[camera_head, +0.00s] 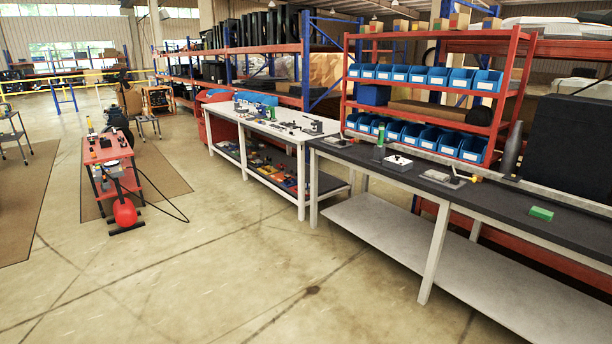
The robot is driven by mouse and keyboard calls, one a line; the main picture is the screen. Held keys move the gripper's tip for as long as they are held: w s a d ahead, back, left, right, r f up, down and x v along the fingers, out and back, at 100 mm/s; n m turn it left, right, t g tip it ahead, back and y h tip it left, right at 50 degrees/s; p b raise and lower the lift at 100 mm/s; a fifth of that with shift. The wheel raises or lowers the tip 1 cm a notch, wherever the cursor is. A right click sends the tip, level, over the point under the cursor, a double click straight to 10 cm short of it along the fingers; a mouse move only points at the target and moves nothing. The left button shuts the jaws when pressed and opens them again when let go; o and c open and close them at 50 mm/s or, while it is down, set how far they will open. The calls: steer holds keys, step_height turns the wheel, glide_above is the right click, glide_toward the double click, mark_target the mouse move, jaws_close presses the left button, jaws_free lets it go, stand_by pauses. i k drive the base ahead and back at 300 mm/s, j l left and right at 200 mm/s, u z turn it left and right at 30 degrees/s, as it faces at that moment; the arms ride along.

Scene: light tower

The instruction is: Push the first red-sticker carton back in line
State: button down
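Several small brown cartons stand in a row along the top of the red shelf rack (520,75) at the upper right. One carton (401,25) is near the left part of the row, and another carton (459,20) is further right. They are small in the picture. I cannot make out a red sticker on any of them, nor tell clearly which is out of line. My gripper and arm are not in view.
A dark-topped workbench (480,205) stands in front of the rack, with a green block (541,213) on it. A white-topped bench (272,122) adjoins it. A red cart (107,150) stands left. The concrete floor between is open.

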mark_target(375, 27)
steer(key=i, duration=2.2)
